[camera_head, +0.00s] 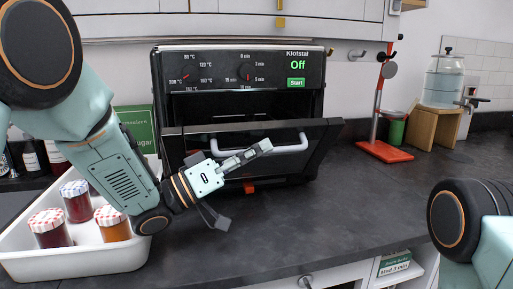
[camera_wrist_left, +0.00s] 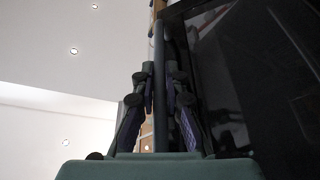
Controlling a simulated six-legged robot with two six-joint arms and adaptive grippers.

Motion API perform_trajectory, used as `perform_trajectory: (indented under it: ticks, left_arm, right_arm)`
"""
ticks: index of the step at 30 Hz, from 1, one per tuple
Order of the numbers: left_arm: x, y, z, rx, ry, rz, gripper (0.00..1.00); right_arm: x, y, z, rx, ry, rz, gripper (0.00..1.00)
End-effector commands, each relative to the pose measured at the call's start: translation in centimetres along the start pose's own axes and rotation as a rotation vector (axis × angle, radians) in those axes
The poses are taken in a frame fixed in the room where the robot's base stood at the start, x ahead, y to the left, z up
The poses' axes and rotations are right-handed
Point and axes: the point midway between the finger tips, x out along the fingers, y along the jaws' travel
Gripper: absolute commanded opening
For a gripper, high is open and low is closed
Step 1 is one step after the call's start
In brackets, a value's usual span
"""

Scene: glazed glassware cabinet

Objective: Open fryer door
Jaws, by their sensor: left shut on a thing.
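The fryer (camera_head: 240,85) is a black countertop oven with dials and a green "Off" display. Its dark glass door (camera_head: 318,150) is partly open, its top edge tilted out from the body and a dark gap above it. A pale bar handle (camera_head: 290,148) runs across the door's front. My left gripper (camera_head: 246,158) is shut on the handle. In the left wrist view the handle (camera_wrist_left: 160,85) passes between the two fingers, with the dark door glass to the right. The gripper hides part of the handle. My right gripper is out of view; only part of that arm shows at right.
A white tray (camera_head: 75,262) with several lidded jars stands at left, close to my left arm. A red stand (camera_head: 384,152) and a glass dispenser (camera_head: 443,80) on a wooden stand are at right. The dark counter (camera_head: 340,215) is clear in front and right of the fryer.

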Motion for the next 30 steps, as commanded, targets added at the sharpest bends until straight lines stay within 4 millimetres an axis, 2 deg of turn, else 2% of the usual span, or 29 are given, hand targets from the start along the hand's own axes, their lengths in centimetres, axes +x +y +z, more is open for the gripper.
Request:
perform_trajectory:
  ticks: [6, 7, 10, 22, 30]
  left_arm:
    - [-0.1, 0.0, -0.1, -0.001, 0.005, -0.001, 0.00]
    - [-0.1, 0.0, -0.2, -0.001, 0.005, -0.001, 0.12]
    - [0.0, 0.0, -0.2, -0.001, 0.005, -0.001, 0.21]
    - [-0.4, -0.1, -0.2, 0.000, 0.006, -0.002, 0.21]
    - [-3.9, 0.4, -1.2, -0.002, 0.011, -0.004, 0.21]
  right_arm:
    - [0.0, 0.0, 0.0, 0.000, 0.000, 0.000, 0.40]
    - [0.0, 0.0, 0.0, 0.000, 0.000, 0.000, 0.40]
    - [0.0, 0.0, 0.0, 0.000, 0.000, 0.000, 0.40]
    - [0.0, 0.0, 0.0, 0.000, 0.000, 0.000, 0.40]
    - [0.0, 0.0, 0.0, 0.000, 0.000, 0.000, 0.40]
